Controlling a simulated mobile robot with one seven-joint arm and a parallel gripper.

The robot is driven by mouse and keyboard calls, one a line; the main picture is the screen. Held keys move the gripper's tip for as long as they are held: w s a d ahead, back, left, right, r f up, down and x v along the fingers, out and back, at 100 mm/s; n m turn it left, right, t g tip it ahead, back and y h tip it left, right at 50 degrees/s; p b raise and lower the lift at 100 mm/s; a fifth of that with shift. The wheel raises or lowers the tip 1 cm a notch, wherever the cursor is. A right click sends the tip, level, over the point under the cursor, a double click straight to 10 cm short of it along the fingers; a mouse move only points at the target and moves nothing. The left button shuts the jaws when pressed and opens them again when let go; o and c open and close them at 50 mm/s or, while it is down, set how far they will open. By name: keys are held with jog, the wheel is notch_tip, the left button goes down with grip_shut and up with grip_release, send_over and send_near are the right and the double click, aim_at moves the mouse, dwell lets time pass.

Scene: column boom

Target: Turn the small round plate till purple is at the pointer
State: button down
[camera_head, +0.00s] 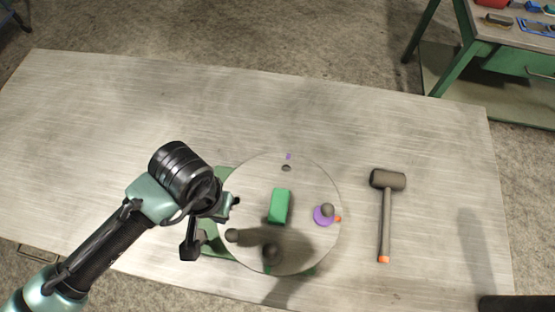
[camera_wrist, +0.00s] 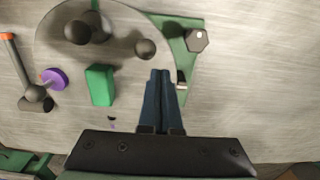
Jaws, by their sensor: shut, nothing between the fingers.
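The round grey plate (camera_head: 255,180) lies flat on a green base (camera_head: 222,175) on the table. Near its right rim is a purple disc (camera_head: 324,216) under a dark ball knob; it also shows in the wrist view (camera_wrist: 56,78). A small purple mark (camera_head: 288,156) is at the far rim and a small orange mark (camera_head: 338,218) at the right rim. I cannot tell which part is the pointer. My gripper (camera_head: 233,201) is at the plate's left edge. In the wrist view its fingers (camera_wrist: 162,76) are together and empty, over the rim; contact is unclear.
A green block (camera_head: 279,205) is on the plate, with dark knobs (camera_head: 272,252) (camera_head: 232,236) near its close and left sides. A hammer (camera_head: 387,215) lies to the right. A workbench (camera_head: 500,45) stands behind right. The table's (camera_head: 100,130) far left is clear.

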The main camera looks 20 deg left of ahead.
aim_at(231, 239)
jog(key=shift+f+b, duration=1.95)
jog(key=shift+f, duration=0.7)
jog(key=shift+d, duration=0.1)
jog(key=shift+s+d, duration=0.6)
jog(key=shift+d, duration=0.1)
jog(key=shift+s+d+p, duration=0.3)
jog(key=shift+s+d, duration=0.2)
jog(key=shift+d, duration=0.3)
jog(key=shift+s+d, duration=0.35)
jog(key=shift+d, duration=0.3)
